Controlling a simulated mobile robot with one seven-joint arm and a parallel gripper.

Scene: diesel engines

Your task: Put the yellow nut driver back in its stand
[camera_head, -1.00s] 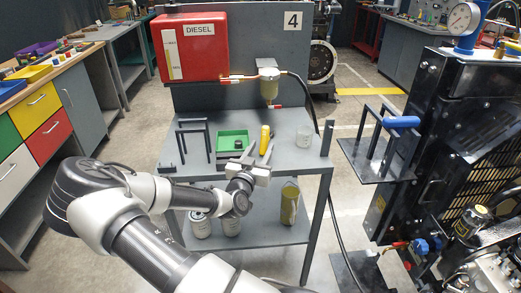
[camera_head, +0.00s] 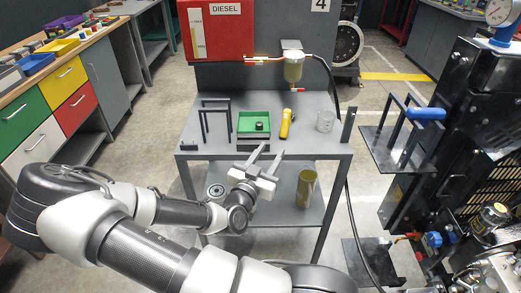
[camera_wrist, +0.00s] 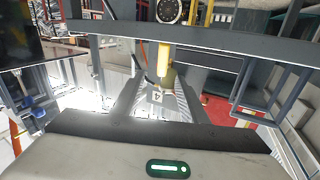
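The yellow nut driver (camera_head: 285,124) is on the grey table, right of the green tray; I cannot tell whether it stands or lies. In the wrist view the yellow shape (camera_wrist: 163,60) shows between my fingers, beyond them. My gripper (camera_head: 273,149) is open and empty near the table's front edge, short of the nut driver and apart from it. Both fingers also show in the wrist view (camera_wrist: 160,78). A black upright frame (camera_head: 216,104) stands left of the green tray; I cannot tell whether it is the driver's stand.
A green tray (camera_head: 241,127) holds a dark round part. A clear jar (camera_head: 325,121) and a dark post (camera_head: 348,126) stand at the table's right. A fuel filter (camera_head: 293,68) hangs behind.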

